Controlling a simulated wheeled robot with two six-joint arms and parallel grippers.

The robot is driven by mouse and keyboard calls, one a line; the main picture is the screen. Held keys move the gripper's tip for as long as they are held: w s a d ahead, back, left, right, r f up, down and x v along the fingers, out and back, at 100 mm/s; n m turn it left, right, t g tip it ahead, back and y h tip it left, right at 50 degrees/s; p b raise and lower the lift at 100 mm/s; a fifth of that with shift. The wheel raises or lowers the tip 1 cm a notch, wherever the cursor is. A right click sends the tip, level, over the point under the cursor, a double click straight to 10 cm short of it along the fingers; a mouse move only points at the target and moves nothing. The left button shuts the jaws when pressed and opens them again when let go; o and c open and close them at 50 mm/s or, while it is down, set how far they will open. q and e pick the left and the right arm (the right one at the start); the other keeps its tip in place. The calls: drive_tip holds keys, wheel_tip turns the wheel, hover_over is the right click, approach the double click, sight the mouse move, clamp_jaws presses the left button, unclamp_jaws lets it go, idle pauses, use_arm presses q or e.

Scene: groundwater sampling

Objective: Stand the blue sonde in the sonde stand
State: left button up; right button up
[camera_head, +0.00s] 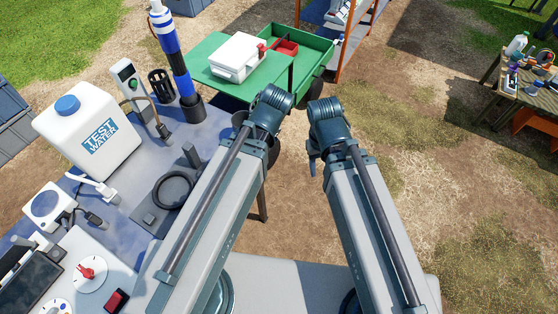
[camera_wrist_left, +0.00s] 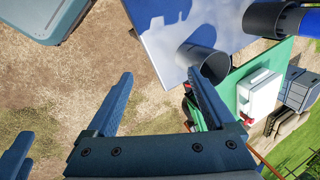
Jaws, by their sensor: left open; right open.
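The blue sonde (camera_head: 181,70), with black bands and a white top, stands upright with its lower end in a dark round cup (camera_head: 194,108) on the blue table. In the left wrist view the sonde (camera_wrist_left: 292,18) and this cup (camera_wrist_left: 264,19) show at the top right. A second dark grey cup (camera_wrist_left: 204,62) beside it looks empty; I cannot tell which cup is the sonde stand. My left gripper (camera_wrist_left: 160,76) is open and empty, one finger overlapping the empty cup in view. In the head view its arm hides it. My right gripper (camera_head: 312,159) is mostly hidden beneath its wrist.
A white jug (camera_head: 88,137), a handheld meter (camera_head: 131,83), a black mesh guard (camera_head: 161,85) and a coiled cable (camera_head: 172,190) crowd the blue table. A green cart (camera_head: 308,50) holds a white box (camera_head: 238,56).

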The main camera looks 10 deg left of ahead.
use_arm(q)
drive_tip(key=s+d+f+n+g+h, duration=0.1)
drive_tip(key=s+d+n+g+h, duration=0.1)
drive_tip(key=s+d+n, duration=0.2)
drive_tip(key=s+d, duration=0.3)
drive_tip(key=shift+g, duration=0.3)
drive_tip(key=shift+f, duration=0.2)
drive_tip(key=shift+f+b, duration=0.6)
drive_tip(key=shift+b, duration=0.1)
